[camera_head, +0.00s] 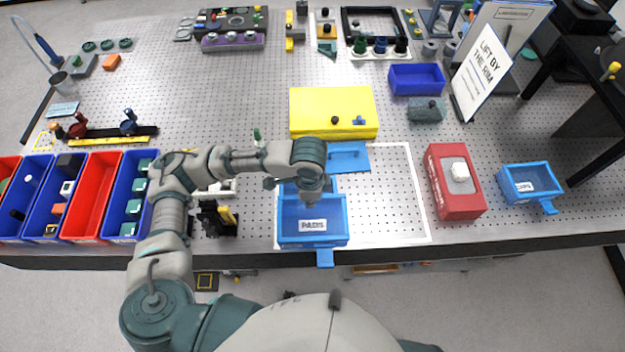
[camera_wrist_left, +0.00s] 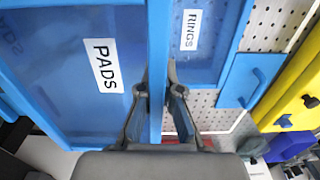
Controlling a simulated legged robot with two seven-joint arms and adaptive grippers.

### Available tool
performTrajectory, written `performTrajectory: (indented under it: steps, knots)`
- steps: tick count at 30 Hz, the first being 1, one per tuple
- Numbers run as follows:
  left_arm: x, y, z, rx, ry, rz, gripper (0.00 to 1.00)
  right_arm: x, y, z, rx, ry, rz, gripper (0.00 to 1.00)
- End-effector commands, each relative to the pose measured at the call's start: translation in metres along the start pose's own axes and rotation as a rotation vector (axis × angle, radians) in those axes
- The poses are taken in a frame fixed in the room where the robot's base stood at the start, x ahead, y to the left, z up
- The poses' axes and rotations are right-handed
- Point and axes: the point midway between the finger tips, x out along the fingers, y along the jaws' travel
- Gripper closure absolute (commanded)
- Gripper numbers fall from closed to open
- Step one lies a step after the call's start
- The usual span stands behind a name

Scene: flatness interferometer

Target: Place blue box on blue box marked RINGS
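The blue box marked PADS (camera_head: 312,227) is near the front edge of the table; its front tab overlaps the edge in the picture. It also fills the left of the left wrist view (camera_wrist_left: 60,95). My left gripper (camera_head: 309,198) has its fingers (camera_wrist_left: 158,85) on either side of one wall of this box and looks closed on that rim. The blue box marked RINGS (camera_wrist_left: 205,65) lies just behind, beside that wall and looking lower. In the head view it is mostly hidden by my arm and the PADS box. My right gripper is not in view.
A blue plate with a handle (camera_head: 347,158) and a yellow box (camera_head: 333,112) lie behind. A red box (camera_head: 455,180) and a blue box marked CAPS (camera_head: 531,183) stand right. Red and blue bins (camera_head: 93,195) stand left. The white-outlined area (camera_head: 385,200) has bare room at its right.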

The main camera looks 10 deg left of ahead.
Motion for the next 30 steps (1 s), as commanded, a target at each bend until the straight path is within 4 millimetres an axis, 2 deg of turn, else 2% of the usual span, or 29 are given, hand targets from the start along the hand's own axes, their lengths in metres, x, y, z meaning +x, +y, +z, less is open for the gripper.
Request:
performTrajectory:
  steps: [3,5,9,12,18,24,30]
  knots:
    - [0.004,-0.036,0.003,-0.008,-0.001,0.000,1.00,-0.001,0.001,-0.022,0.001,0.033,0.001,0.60]
    - [0.005,-0.053,0.003,-0.006,-0.002,0.000,1.00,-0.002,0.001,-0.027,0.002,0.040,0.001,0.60]
    - [0.010,-0.088,0.005,-0.003,-0.001,-0.001,1.00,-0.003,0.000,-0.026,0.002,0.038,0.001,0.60]
    - [0.011,-0.104,0.005,-0.002,0.000,-0.002,1.00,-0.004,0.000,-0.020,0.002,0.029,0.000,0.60]
    - [0.019,-0.113,0.006,0.003,0.000,0.000,1.00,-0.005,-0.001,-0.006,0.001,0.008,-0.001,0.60]
    - [0.046,-0.112,0.006,0.003,0.000,0.000,1.00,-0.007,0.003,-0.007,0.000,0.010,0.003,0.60]
    - [0.049,-0.112,0.006,0.003,0.001,-0.001,1.00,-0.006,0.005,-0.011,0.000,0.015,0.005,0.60]
